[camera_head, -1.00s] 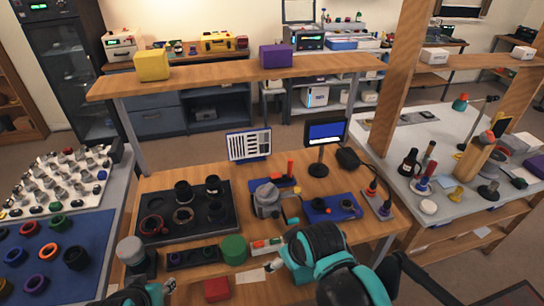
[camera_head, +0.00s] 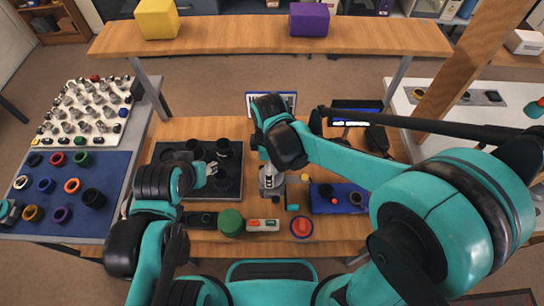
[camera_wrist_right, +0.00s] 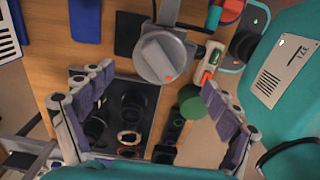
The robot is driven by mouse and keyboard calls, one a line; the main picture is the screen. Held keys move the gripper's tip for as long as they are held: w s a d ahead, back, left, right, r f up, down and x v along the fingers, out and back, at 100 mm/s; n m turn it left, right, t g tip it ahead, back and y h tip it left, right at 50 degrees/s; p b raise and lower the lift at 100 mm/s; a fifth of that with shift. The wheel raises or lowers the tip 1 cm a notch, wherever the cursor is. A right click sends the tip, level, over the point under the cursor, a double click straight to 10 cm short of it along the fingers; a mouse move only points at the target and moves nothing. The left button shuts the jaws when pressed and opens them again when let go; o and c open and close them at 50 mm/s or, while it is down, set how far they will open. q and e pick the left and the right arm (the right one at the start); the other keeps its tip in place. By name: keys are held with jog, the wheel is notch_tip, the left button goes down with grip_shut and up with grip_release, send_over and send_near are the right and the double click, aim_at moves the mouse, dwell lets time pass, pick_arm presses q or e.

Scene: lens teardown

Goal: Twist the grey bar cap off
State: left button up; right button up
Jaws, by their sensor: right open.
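A grey round part with a flat bar-like arm (camera_wrist_right: 165,57) stands on the bench in the right wrist view; I take it for the grey bar cap on its holder. In the head view its grey body (camera_head: 271,180) shows partly below my right wrist. My right gripper (camera_wrist_right: 155,88) is open, its padded fingers spread wide, with the grey part ahead of and between them, not touching. My left gripper (camera_head: 208,174) is over the black tray beside dark rings; whether its jaws are open is unclear.
The black tray (camera_head: 232,190) holds several dark rings. A green round piece (camera_head: 231,222), a small button box (camera_head: 263,225) and a red round knob (camera_head: 301,227) sit at the front edge. A blue mat (camera_head: 325,203) lies right. The shelf (camera_head: 250,38) spans the back.

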notch_tip(320, 180, down, 4)
jog(key=shift+w+f+b, duration=0.1)
jog(key=shift+b, duration=0.4)
jog(key=c, duration=1.2)
jog(key=shift+n, duration=1.3)
jog(key=n, duration=0.2)
jog(key=shift+n, duration=0.3)
